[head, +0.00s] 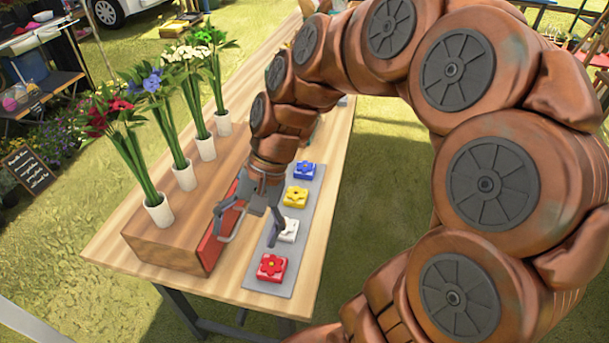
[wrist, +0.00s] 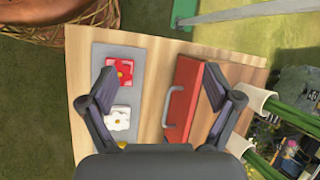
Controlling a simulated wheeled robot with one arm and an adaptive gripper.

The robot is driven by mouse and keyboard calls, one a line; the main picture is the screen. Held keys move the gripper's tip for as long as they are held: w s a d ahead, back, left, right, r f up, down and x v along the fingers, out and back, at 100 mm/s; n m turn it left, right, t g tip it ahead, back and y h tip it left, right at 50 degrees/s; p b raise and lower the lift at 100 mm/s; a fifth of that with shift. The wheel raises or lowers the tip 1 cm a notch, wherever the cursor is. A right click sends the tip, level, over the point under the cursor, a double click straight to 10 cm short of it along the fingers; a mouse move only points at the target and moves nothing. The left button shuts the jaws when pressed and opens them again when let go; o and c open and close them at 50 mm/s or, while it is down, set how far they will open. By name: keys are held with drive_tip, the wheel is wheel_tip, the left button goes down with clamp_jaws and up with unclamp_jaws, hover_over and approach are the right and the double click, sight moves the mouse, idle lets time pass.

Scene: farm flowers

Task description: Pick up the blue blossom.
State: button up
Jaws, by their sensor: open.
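A blue tile with a blue blossom (head: 304,171) lies at the far end of a grey strip (head: 309,215) on the table. A blue flower (head: 153,82) also stands on green stems in a white vase. My gripper (head: 247,238) is open and empty. It hangs above the table, near the white and red tiles and the red drawer front, and nearer the camera than the blue tile. In the wrist view the open fingers (wrist: 159,72) span the white tile, red tile and drawer. The blue tile is not visible there.
Yellow (head: 296,197), white (head: 288,230) and red (head: 271,267) blossom tiles share the strip. A wooden box (head: 165,240) left of it has a red front (head: 216,240) with a handle (wrist: 172,110) and carries several vases of flowers. Bare tabletop (head: 325,195) lies right of the strip.

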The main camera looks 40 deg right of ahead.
sight(303, 167)
drive_tip(key=w+d+f+m+t+y+b, duration=0.45)
drive_tip(key=w+d+m, duration=0.55)
drive_tip(key=w+d, duration=0.3)
drive_tip(key=w+d+f+m+t, duration=0.1)
drive_tip(key=d+m, duration=0.1)
drive_tip(key=d, duration=0.1)
drive_tip(key=w+d+f+m+t+b, duration=0.1)
drive_tip(key=d+f+m, duration=0.1)
drive_tip(key=d, duration=0.2)
drive_tip(key=w+d+f+m+t, duration=0.2)
drive_tip(key=d, duration=0.1)
drive_tip(key=shift+d+f, duration=0.1)
drive_tip(key=shift+d, duration=0.15)
drive_tip(key=d+f+m+t, duration=0.1)
drive_tip(key=d, duration=0.2)
drive_tip(key=d+f+m+t+b, duration=0.1)
drive_tip(key=d+f+m, duration=0.1)
drive_tip(key=d, duration=0.1)
drive_tip(key=d+f+m+t+h, duration=0.1)
drive_tip(key=d+m, duration=0.1)
drive_tip(key=d, duration=0.1)
drive_tip(key=shift+s+d+f, duration=0.15)
drive_tip(key=shift+s+f, duration=0.05)
drive_tip(key=shift+f, duration=0.15)
drive_tip(key=shift+w+d+x, duration=0.15)
drive_tip(key=shift+x, duration=1.75)
drive_tip(key=shift+w+d+x, duration=0.15)
drive_tip(key=shift+x, duration=1.75)
drive_tip(key=shift+r, duration=0.15)
drive_tip(key=c, duration=1.2)
